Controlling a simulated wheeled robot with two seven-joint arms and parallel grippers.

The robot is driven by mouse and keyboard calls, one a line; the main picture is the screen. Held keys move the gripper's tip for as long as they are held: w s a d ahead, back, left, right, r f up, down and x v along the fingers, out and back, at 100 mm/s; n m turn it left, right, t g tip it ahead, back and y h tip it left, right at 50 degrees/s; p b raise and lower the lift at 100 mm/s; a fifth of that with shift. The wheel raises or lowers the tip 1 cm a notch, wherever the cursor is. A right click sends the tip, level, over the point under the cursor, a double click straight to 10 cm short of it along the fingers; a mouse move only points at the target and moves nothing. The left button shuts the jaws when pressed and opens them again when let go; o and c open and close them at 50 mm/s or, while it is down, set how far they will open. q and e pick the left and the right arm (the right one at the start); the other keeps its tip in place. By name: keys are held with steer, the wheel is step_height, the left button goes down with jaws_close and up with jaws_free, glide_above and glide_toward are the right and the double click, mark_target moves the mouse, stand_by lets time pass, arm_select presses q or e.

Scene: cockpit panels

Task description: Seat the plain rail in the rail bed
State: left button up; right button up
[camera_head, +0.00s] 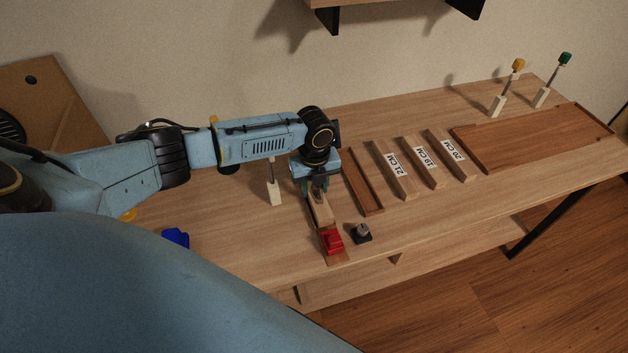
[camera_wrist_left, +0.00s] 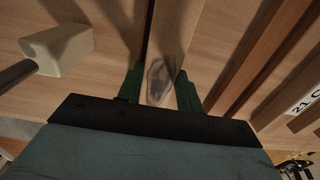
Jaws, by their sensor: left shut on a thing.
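The plain rail (camera_head: 321,211) is a pale wooden bar with no visible label. My left gripper (camera_head: 318,187) points down and is shut on it near its far end. In the left wrist view the rail (camera_wrist_left: 185,35) runs between the two green fingers (camera_wrist_left: 159,82), with a dark patch on its top. The rail lies along a darker wooden strip (camera_head: 338,260) with a red block (camera_head: 332,242) at its near end. I cannot tell whether the rail is down in a bed there. A narrow brown grooved piece (camera_head: 364,184) lies just right, apart from the rail.
Labelled bars, 21 CM (camera_head: 394,170), 19 CM (camera_head: 424,162) and 20 CM (camera_head: 454,156), lie to the right. Beyond is a large brown tray (camera_head: 490,158). A small dark block (camera_head: 361,233), a blue piece (camera_head: 176,238) and a pale stand (camera_head: 274,190) are nearby.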

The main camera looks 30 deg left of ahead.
arm_select(q)
steer(key=shift+w+a+r+p, duration=0.35)
steer(key=shift+a+r+p, duration=0.45)
steer(key=shift+a+p, duration=0.05)
steer(key=shift+d, duration=0.2)
steer(key=shift+d, duration=0.15)
stand_by(0.4)
steer(key=shift+p, duration=0.65)
stand_by(0.4)
steer(key=shift+s+f+b, duration=0.15)
steer(key=shift+f+b, duration=0.5)
steer(key=shift+f, duration=0.3)
